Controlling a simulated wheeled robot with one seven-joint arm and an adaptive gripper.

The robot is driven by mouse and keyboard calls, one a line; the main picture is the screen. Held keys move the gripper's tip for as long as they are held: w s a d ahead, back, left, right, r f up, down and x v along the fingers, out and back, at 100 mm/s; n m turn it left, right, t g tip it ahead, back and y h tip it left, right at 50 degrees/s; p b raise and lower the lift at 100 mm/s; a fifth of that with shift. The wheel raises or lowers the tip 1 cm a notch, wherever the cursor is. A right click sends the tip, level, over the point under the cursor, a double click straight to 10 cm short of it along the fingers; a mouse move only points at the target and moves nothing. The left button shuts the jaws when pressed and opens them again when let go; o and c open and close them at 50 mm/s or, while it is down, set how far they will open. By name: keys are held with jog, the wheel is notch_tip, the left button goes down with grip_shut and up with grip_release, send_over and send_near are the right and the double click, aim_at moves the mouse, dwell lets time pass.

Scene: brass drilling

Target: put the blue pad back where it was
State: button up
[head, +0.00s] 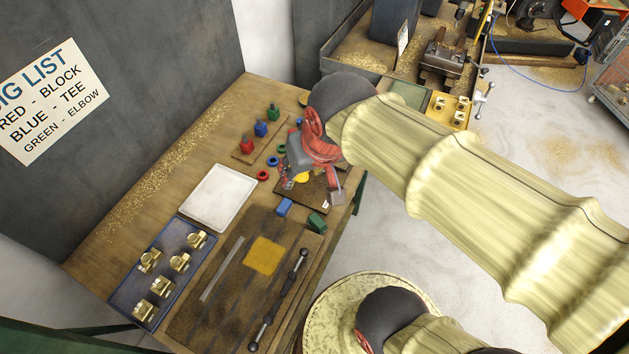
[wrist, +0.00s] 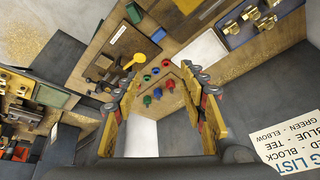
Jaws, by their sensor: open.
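The blue pad (head: 284,206) is a small block on the workbench, beside a green pad (head: 317,221). The blue pad also shows in the wrist view (wrist: 158,34), beyond the fingers, near the edge of a dark board (head: 325,189) bearing a fixture with a yellow handle (wrist: 134,59). My gripper (head: 303,178) hangs over that board, a little beyond the blue pad in the head view, and hides part of the fixture. In the wrist view my gripper (wrist: 160,75) is open, its two fingers wide apart with nothing between them.
A small board (head: 252,140) holds red, blue and green pegs, with coloured rings beside it. A white tray (head: 219,197), a blue tray (head: 138,309) of brass fittings and a brown mat with a yellow square (head: 265,256) and dark bar (head: 279,298) crowd the bench.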

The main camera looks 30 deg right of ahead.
jog(key=s+n, duration=0.1)
jog(key=s, duration=0.1)
jog(key=s+r+n+t, duration=0.1)
jog(key=s, duration=0.1)
jog(key=shift+s+r, duration=0.1)
jog(key=shift+s, duration=0.05)
notch_tip(320, 180, down, 9)
jog(key=b, duration=0.9)
dwell(0.4)
